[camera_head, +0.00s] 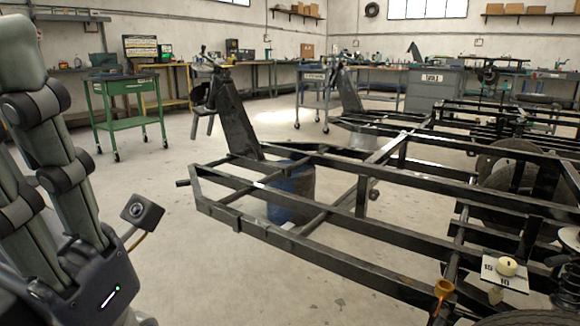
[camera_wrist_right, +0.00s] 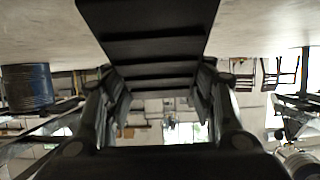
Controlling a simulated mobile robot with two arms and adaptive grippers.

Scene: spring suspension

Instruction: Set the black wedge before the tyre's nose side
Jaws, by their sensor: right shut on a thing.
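The black wedge (camera_wrist_right: 150,30), with ribs across its face, fills the upper middle of the right wrist view. My right gripper (camera_wrist_right: 160,88) is shut on it, a finger at each side. Neither shows in the head view. My left gripper (camera_head: 20,120) stands at the left edge of the head view, fingers up and partly cut off, so its opening is unclear. The dark curved top of a tyre (camera_head: 535,319) shows at the bottom right edge of the head view. Another wheel (camera_head: 508,172) is partly hidden behind the chassis bars. The wedge's distance from either cannot be told.
A black chassis frame (camera_head: 310,250) spans the middle and right, with a blue drum (camera_head: 290,190) behind its bars. A green cart (camera_head: 126,88) and grey trolley (camera_head: 314,85) stand farther back. The floor left of the chassis is clear.

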